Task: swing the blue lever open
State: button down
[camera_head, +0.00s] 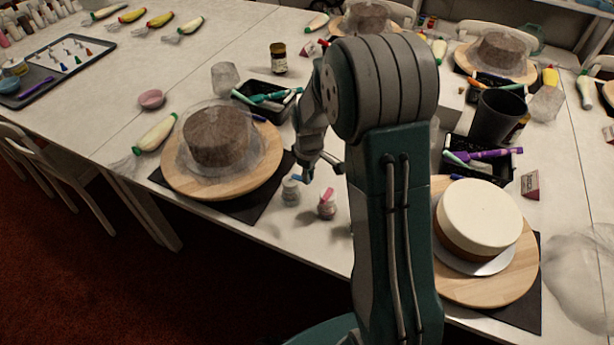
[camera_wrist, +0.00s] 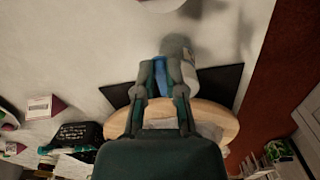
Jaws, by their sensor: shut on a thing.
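The grey-white body (camera_wrist: 178,48) shows right beside and behind the lever there. A similar small fixture with a pink-red lever (camera_head: 326,208) stands a little to the right in the head view. My gripper partly hides the blue lever, and its exact angle is hard to tell.
A wooden turntable (camera_head: 180,188) with a brown cake is left of the lever; another (camera_head: 460,288) with a white-topped cake is right. A black tray (camera_head: 246,91) of tools lies behind. The front table edge is close to the fixtures.

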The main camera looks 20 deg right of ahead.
dwell(0.3)
jog(key=c, duration=0.7)
grip_release()
notch_tip(320, 180, up, 12)
jog(key=shift+w, duration=0.15)
jog(key=shift+d, duration=0.1)
